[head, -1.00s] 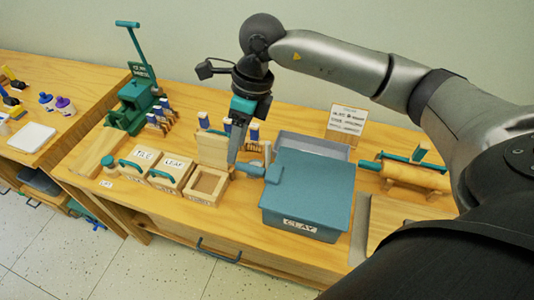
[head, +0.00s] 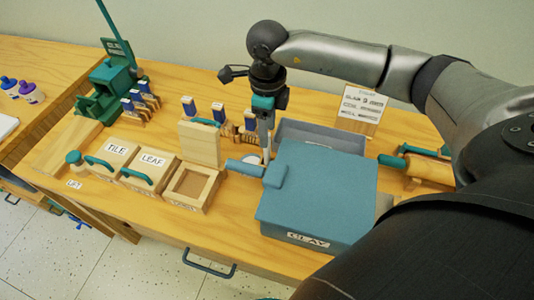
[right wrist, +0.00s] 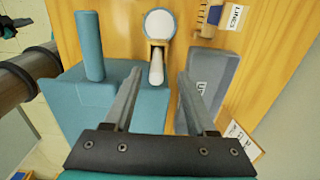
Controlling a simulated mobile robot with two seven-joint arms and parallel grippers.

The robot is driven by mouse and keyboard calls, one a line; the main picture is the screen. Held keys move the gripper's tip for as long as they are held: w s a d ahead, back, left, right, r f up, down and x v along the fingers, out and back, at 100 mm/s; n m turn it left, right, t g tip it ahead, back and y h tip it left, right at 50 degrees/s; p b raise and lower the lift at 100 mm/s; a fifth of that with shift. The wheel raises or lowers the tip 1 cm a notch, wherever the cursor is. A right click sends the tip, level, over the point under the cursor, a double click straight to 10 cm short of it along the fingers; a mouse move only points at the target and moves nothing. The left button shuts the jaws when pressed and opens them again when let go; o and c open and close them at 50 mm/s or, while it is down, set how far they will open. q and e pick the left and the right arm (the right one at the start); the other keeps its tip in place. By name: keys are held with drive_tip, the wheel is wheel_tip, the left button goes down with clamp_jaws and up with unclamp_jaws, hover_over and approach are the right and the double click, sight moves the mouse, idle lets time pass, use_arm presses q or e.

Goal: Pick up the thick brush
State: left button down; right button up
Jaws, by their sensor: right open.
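In the right wrist view, a short pale rod with a wooden collar (right wrist: 157,66), which looks like the thick brush, lies between my open fingers. Its far end meets a round white disc (right wrist: 160,24). I cannot see bristles clearly. My right gripper (right wrist: 155,90) has a finger on each side of the rod, with gaps, and does not hold it. In the head view the right gripper (head: 266,155) points down beside the blue clay box, and its fingers mostly hide the rod. The left gripper is not in view.
The blue lidded clay box (head: 325,190) with its raised handle stands close by the fingers. A grey tray (head: 330,133) lies behind it. Wooden TILE (head: 115,155) and LEAF (head: 150,168) boxes stand left. Blue-labelled tools (head: 218,112) and a sign (head: 360,105) stand behind.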

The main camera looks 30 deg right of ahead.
sight(267, 153)
drive_tip(key=f, duration=0.8)
drive_tip(key=shift+s+a+f+b, duration=0.2)
drive_tip(key=shift+f+b, duration=0.05)
drive_tip(key=shift+b, duration=0.05)
drive_tip(key=shift+c, duration=0.4)
clamp_jaws()
